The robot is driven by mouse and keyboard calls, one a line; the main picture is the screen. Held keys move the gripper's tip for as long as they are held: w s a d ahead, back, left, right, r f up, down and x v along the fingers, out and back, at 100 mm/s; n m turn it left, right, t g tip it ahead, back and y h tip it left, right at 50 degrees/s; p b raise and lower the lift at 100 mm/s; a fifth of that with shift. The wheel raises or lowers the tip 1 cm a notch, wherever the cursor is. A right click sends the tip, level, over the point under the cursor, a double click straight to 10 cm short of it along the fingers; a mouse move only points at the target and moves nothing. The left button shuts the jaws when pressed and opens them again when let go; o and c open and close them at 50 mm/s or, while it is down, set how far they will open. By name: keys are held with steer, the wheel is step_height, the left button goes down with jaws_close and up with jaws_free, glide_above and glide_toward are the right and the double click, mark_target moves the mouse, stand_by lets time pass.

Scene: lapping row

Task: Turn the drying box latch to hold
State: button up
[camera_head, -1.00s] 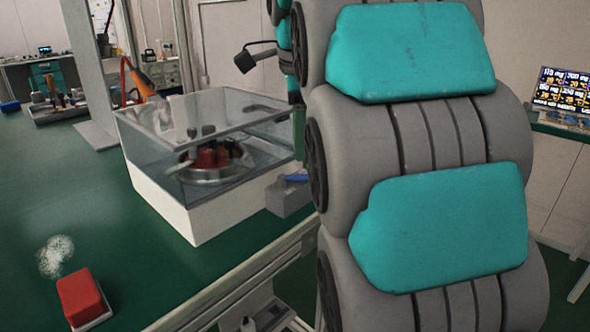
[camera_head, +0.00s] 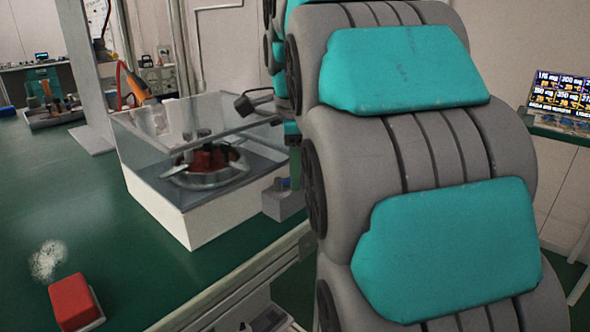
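The drying box (camera_head: 205,222) is a clear-walled case on a white base, standing on the green bench left of my arm. Inside it are dark red blocks on a round metal dish (camera_head: 207,176). A grey latch block (camera_head: 284,204) sits at the box's right front corner, with a small blue part (camera_head: 281,184) showing above it. The narrow green end of my arm, where my gripper (camera_head: 295,168) seems to be, reaches down at the latch block. My arm's large links hide much of this spot. I cannot make out the fingers, or whether they touch the latch.
A red block on a pale base (camera_head: 74,302) and a white powdery patch (camera_head: 48,260) lie on the bench at the front left. A grey post (camera_head: 95,75) and a tray of parts (camera_head: 52,114) stand farther back. A screen (camera_head: 563,92) is at the right.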

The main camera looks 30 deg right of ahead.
jaws_close()
stand_by(0.5)
steer(key=n, duration=0.3)
steer(key=w+n, duration=0.1)
steer(key=shift+d+y+p, duration=0.25)
steer(key=shift+y+p, duration=0.05)
steer(key=shift+y, duration=0.1)
steer(key=shift+w+n+y, duration=0.25)
steer(key=shift+w+n, duration=0.1)
steer(key=shift+n, duration=0.85)
steer(key=shift+w+n+y, duration=0.25)
steer(key=shift+w+n, duration=0.05)
steer(key=shift+n, duration=0.9)
steer(key=shift+o, duration=1.2)
jaws_free()
